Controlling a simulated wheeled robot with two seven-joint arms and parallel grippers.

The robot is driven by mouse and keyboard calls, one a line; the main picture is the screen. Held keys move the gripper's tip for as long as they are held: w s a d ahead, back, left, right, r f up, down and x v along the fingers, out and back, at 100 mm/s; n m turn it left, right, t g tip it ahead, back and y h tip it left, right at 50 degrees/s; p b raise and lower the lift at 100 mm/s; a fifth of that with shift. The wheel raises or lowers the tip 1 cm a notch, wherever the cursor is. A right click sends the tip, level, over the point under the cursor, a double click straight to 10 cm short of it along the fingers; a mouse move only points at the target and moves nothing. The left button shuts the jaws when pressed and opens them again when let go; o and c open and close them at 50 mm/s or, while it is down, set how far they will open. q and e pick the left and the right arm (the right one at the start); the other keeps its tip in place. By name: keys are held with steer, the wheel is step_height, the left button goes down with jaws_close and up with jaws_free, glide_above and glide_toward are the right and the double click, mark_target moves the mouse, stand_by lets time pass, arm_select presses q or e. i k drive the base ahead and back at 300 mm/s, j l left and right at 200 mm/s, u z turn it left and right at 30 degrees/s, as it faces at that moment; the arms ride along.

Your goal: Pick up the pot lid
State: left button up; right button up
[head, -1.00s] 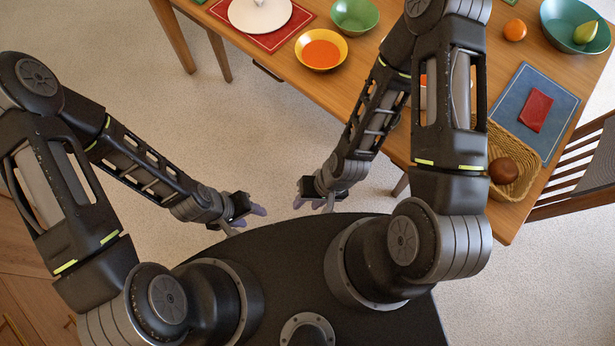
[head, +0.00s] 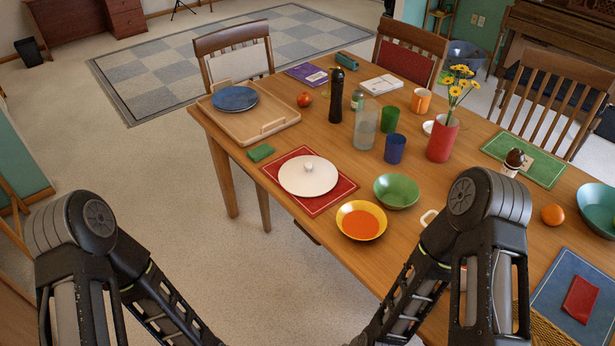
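The pot lid (head: 307,177) is a flat white disc with a small round knob on top. It lies on a red placemat (head: 345,187) near the front left part of the wooden table. Both my arms reach in from the bottom of the head view, and their grippers are below the picture's edge. Nothing is touching the lid.
A yellow bowl with orange contents (head: 361,221) and a green bowl (head: 397,190) stand right of the lid. A green cloth (head: 260,152) lies left, and a wooden tray (head: 232,123) is behind. A tall black mill (head: 336,97) and glass bottle (head: 366,125) stand beyond.

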mark_target(302, 176)
steer(key=z, duration=0.35)
steer(key=j+z, duration=0.15)
steer(key=z, duration=0.25)
steer(key=i+j+z, duration=0.1)
steer(key=j+z, duration=0.15)
steer(key=z, duration=0.2)
steer(key=j+z, duration=0.2)
steer(key=z, duration=0.2)
steer(key=j+z, duration=0.2)
steer(key=z, duration=0.2)
steer(key=j+z, duration=0.1)
steer(key=j, duration=0.3)
steer(key=k+j+z, duration=0.15)
steer(key=j, duration=0.25)
steer(key=k+j+z, duration=0.1)
steer(key=j, duration=0.35)
steer(key=k+j+z, duration=0.15)
steer(key=j, duration=0.2)
